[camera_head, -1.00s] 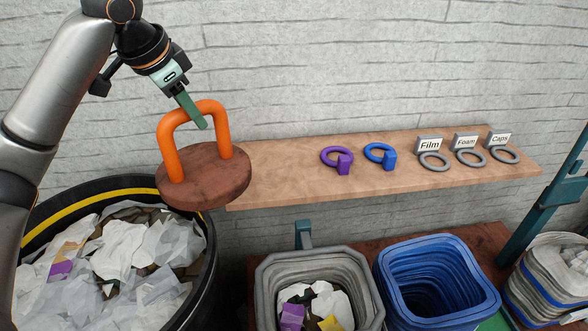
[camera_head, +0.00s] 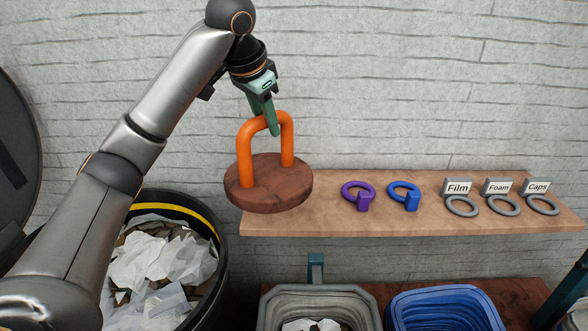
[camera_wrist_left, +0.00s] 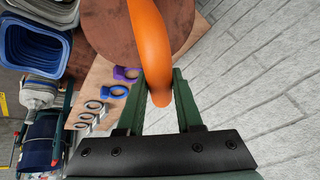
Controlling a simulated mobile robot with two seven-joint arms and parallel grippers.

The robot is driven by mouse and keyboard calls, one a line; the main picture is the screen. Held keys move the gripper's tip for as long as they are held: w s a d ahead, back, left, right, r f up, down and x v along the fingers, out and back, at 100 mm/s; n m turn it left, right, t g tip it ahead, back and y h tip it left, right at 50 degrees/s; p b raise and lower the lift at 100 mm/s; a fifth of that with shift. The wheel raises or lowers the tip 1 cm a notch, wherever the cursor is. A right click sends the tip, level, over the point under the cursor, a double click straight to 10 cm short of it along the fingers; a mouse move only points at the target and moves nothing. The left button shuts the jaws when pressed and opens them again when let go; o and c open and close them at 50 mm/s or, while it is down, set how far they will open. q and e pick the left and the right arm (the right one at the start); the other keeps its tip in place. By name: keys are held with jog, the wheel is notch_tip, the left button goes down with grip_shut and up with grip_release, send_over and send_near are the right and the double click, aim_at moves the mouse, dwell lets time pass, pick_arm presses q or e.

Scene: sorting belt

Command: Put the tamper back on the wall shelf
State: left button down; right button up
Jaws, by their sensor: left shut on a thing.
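The tamper is a round dark-wood disc (camera_head: 268,190) with an orange arched handle (camera_head: 243,150). My left gripper (camera_head: 270,118) is shut on the top of the handle, and the disc hangs level below it. In the left wrist view, the orange handle (camera_wrist_left: 150,45) passes between the green fingers (camera_wrist_left: 163,100). The wall shelf (camera_head: 330,215) is a light wooden board along the grey wall. The disc overlaps the shelf's left end in the head view; I cannot tell whether it touches. My right gripper is not in view.
On the shelf stand a purple ring (camera_head: 358,195), a blue ring (camera_head: 404,194) and grey rings with Film (camera_head: 457,187), Foam and Caps labels. A black bin (camera_head: 228,262) of waste stands at left. A grey bin (camera_head: 318,294) and blue bin (camera_head: 445,308) stand below.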

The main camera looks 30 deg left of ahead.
pick_arm(q)
jog(key=w, duration=0.1)
jog(key=w+f, duration=0.1)
jog(key=w, duration=0.1)
jog(key=w+f+b, duration=0.1)
jog(key=shift+w+a, duration=0.25)
jog(key=shift+a, duration=0.1)
jog(key=w, duration=0.1)
jog(key=w+p, duration=0.1)
jog(key=shift+w+a+f, duration=0.35)
jog(key=shift+a+f, duration=0.05)
jog(key=p+x, duration=0.1)
jog(key=x, duration=0.9)
jog(key=shift+w+p, duration=0.3)
jog(key=shift+w, duration=0.05)
jog(key=shift+a+f, duration=0.1)
jog(key=shift+f, duration=0.05)
jog(key=c, duration=1)
grip_release()
jog(key=shift+s+f, duration=0.1)
jog(key=shift+f, duration=0.15)
jog(key=o, duration=0.4)
